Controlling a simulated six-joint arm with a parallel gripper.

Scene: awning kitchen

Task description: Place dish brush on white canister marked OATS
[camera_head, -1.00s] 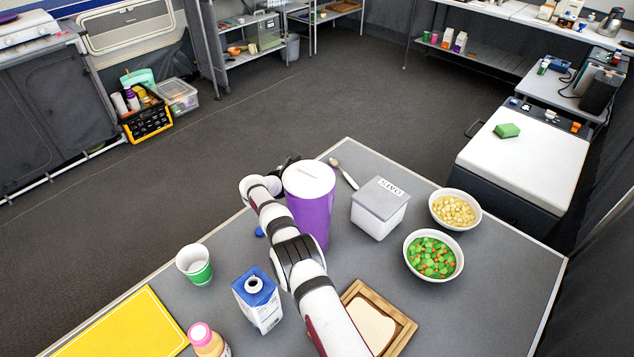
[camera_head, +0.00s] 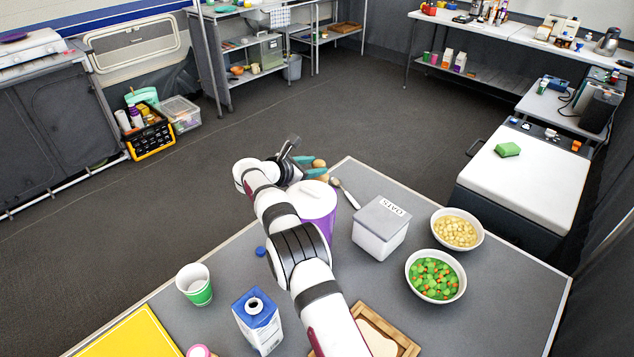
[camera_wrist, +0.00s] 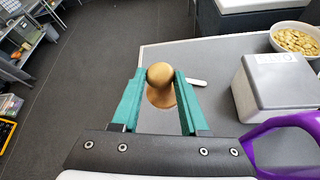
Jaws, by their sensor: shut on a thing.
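The dish brush shows as a round, light wooden knob (camera_wrist: 161,76) between the teal fingers in the wrist view. A small tan part of the brush (camera_head: 319,163) also shows in the head view. My gripper (camera_head: 318,168) is shut on it, above the far corner of the table; the gripper also shows in the wrist view (camera_wrist: 160,88). The brush's underside is hidden. The white canister marked OATS (camera_head: 378,238) has a grey lid and stands upright on the table, right of my gripper. Its lid (camera_wrist: 282,72) is bare.
A purple pitcher (camera_head: 318,212) stands close, between my arm and the canister. A spoon (camera_head: 346,193) lies behind the canister. Bowls of chickpeas (camera_head: 456,246) and of peas and carrots (camera_head: 437,295) stand to its right. A milk carton (camera_head: 258,325) and a cup (camera_head: 195,285) stand nearer.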

